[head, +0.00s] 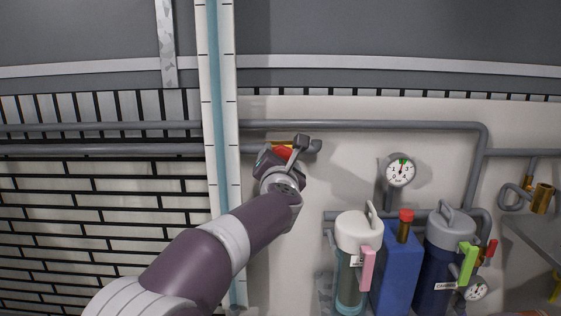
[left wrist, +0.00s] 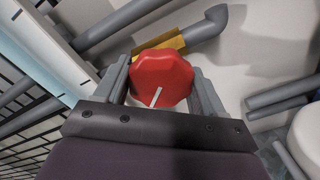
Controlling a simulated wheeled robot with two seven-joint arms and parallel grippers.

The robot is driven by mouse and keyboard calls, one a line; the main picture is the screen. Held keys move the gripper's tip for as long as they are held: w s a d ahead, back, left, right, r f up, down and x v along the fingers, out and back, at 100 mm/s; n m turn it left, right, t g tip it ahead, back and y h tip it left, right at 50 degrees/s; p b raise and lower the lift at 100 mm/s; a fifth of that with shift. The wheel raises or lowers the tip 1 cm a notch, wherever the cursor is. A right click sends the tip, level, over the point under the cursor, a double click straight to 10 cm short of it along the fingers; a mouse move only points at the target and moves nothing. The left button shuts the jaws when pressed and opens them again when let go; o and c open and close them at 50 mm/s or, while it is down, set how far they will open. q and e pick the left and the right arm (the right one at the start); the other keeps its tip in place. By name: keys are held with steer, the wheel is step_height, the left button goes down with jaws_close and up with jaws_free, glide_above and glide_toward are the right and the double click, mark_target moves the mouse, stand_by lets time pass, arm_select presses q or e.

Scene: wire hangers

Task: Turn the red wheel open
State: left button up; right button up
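The red wheel (left wrist: 162,75) has a lobed rim and a pale mark near its lower edge. It sits on a brass valve body (left wrist: 163,44) on a grey pipe. My left gripper (head: 284,151) is at the wheel, and in the head view it hides most of it. In the left wrist view, its two grey fingers (left wrist: 163,82) stand on opposite sides of the wheel, and both appear to touch its rim. My right gripper is in neither view.
A pressure gauge (head: 400,172) is on the wall to the right. Below it stand a white-topped canister (head: 358,232), a blue block (head: 398,275) and a grey-topped canister (head: 447,240). A white-and-blue vertical post (head: 220,185) is just left of the valve.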

arm_select(q)
steer(key=o, duration=0.4)
steer(key=shift+f, duration=0.25)
steer(key=shift+a+r, duration=0.1)
steer(key=s, duration=1.2)
steer(key=shift+s, duration=0.35)
